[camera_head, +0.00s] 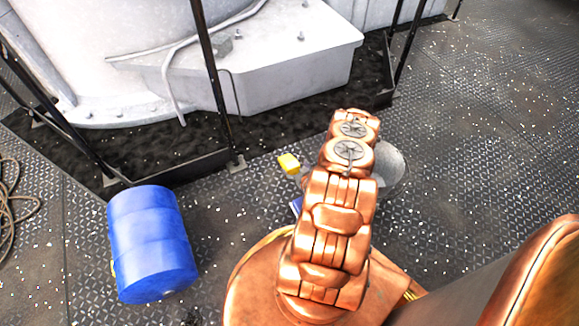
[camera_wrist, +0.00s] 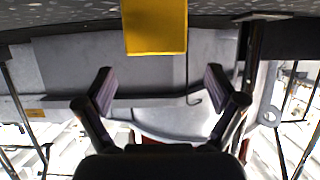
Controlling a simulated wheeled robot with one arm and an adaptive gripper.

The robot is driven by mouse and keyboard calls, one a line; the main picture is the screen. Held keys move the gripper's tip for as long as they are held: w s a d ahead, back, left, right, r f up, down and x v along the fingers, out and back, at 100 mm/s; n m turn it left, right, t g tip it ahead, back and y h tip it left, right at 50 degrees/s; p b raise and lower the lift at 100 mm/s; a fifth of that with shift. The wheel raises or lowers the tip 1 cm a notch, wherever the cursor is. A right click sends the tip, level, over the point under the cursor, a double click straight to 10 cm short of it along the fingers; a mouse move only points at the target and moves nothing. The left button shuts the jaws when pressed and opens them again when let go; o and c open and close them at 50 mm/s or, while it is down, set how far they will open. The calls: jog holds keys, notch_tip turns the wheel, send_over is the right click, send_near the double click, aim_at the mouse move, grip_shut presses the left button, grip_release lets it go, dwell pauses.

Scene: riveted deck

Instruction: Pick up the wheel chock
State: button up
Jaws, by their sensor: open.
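The wheel chock looks to be the yellow block (camera_head: 289,163), which sits on the deck just left of my arm in the head view. In the wrist view a yellow block (camera_wrist: 156,28) shows at the top middle, cut off by the frame edge. My gripper (camera_wrist: 160,80) is open, with its two dark fingers spread wide and nothing between them. The yellow block appears beyond the fingertips, apart from them. In the head view my gripper is hidden behind my copper-coloured arm.
A grey bucket (camera_head: 388,168) stands right of my arm, partly hidden by it. A blue drum (camera_head: 152,244) is at the left. Black railing posts (camera_head: 213,85) and a pale machine housing (camera_head: 290,60) stand behind. A coiled rope (camera_head: 15,205) lies far left. The right deck is clear.

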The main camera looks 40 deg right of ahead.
aim_at(291, 163)
jog(key=b+x, duration=0.1)
jog(key=x, duration=0.2)
jog(key=shift+w+d+f+b, duration=0.1)
jog(key=shift+d+f+b, duration=0.05)
jog(key=shift+f+b, duration=0.35)
jog(key=shift+w+d+f, duration=0.15)
jog(key=shift+w+d, duration=0.05)
jog(key=shift+w, duration=0.35)
jog(key=c, duration=1.4)
